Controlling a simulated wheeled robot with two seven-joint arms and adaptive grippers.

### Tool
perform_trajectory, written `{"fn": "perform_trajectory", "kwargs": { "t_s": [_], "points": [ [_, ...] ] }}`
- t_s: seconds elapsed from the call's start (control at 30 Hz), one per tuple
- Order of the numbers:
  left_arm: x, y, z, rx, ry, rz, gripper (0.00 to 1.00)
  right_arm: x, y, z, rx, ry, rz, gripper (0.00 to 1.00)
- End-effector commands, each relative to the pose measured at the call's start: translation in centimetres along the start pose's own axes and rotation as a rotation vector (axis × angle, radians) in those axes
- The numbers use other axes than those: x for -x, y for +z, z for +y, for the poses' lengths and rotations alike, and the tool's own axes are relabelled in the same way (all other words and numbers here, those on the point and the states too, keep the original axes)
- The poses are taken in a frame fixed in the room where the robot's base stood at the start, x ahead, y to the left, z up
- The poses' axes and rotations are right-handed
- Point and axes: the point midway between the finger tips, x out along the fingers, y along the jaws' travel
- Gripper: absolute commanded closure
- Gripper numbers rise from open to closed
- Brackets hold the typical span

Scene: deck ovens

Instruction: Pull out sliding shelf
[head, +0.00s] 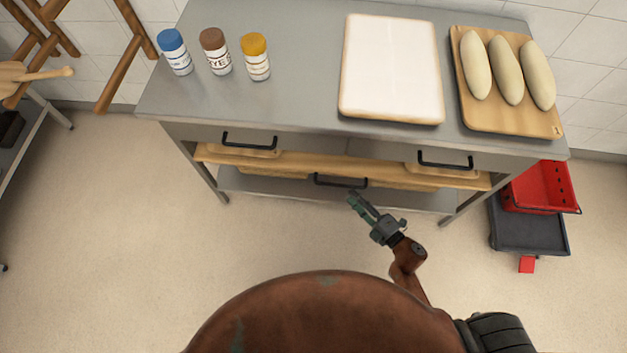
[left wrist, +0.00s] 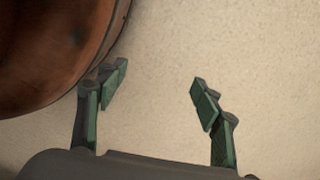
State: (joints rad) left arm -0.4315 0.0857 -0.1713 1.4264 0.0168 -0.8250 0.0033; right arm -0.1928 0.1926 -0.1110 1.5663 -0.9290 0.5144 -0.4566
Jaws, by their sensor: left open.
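The sliding shelf (head: 290,173) is a light wooden board under the steel table's top in the head view. A black bar handle (head: 340,182) sits at the middle of its front edge. My right gripper (head: 356,202) is just below and slightly right of this handle in the picture, over the floor and close to it; contact is not clear. Its fingers are seen nearly edge-on, so their opening is hidden. My left gripper (left wrist: 160,82) is open and empty over bare floor in the left wrist view, and is not seen in the head view.
The steel table (head: 290,60) has two more black handles (head: 249,141) (head: 445,162) on its front. A white slab (head: 390,68), a board of dough loaves (head: 508,66) and three jars (head: 214,52) stand on top. A red crate (head: 540,188) is at right. Floor in front is clear.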

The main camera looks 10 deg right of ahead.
Motion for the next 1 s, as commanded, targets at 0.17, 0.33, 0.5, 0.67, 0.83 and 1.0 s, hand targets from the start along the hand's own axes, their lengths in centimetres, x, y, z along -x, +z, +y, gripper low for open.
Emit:
{"fn": "perform_trajectory", "kwargs": {
  "t_s": [0.17,0.33,0.5,0.67,0.83,1.0],
  "points": [
    [0.9,-0.9,-0.1,0.005,-0.001,0.002,0.40,-2.2,-0.1,0.1,0.008,0.004,0.006,0.73],
    [2.4,-2.0,0.4,0.004,0.006,0.003,0.40,-4.9,-0.1,0.0,0.006,0.002,0.004,0.73],
    [3.7,-2.8,0.8,0.004,0.011,0.003,0.40,-6.9,-0.1,0.0,0.005,0.001,0.003,0.73],
    [4.3,-3.1,0.9,0.003,0.013,0.003,0.40,-7.6,-0.1,0.0,0.004,0.000,0.003,0.73],
    [4.4,-3.1,1.0,0.003,0.013,0.003,0.40,-7.7,-0.1,0.1,0.004,0.001,0.003,0.73],
    [4.4,-3.1,1.0,0.003,0.013,0.003,0.40,-7.7,-0.1,0.1,0.004,0.001,0.003,0.80]
  ]
}}
